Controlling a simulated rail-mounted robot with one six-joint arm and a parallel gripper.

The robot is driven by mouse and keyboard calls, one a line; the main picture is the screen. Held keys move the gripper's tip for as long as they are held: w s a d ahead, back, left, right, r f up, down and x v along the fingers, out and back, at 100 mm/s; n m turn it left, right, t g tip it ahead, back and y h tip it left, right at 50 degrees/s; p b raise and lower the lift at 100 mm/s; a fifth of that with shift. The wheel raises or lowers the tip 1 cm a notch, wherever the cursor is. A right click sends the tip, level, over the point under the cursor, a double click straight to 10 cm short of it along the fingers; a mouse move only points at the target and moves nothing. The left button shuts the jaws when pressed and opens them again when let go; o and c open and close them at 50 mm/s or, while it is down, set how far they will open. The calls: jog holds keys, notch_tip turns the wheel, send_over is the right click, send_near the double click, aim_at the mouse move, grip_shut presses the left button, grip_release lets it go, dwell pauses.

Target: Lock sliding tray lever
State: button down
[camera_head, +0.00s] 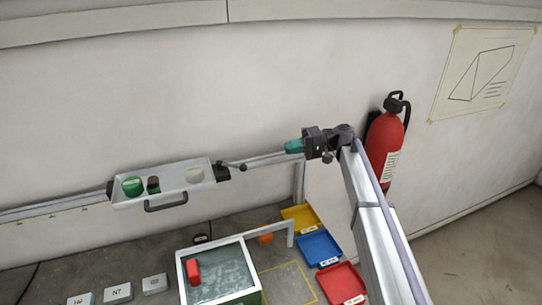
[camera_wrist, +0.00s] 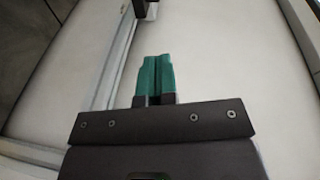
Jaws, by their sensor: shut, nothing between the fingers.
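The sliding tray (camera_head: 170,176) is a pale tray on a wall rail, with a black handle (camera_head: 166,205) on its front. It holds a green round item, a dark item and a whitish round item. A dark lever with a small knob (camera_head: 242,167) is at the tray's right end, beside a black block on the rail. My gripper (camera_head: 290,147) is to the right of the lever, near the rail and apart from the lever. Its teal fingers are together and empty; they also show in the wrist view (camera_wrist: 156,77). A dark part (camera_wrist: 143,8) is cut off at the top of the wrist view.
The rail (camera_head: 50,211) runs along the wall. Below are a glass-topped box (camera_head: 222,273) with a red item on it, yellow, blue (camera_head: 318,249) and red bins, and several labelled blocks. A fire extinguisher (camera_head: 384,146) hangs at right.

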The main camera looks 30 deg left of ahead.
jog(key=s+d+b+x, duration=0.2)
jog(key=x, duration=1)
jog(key=shift+f, duration=0.25)
jog(key=shift+s, duration=0.1)
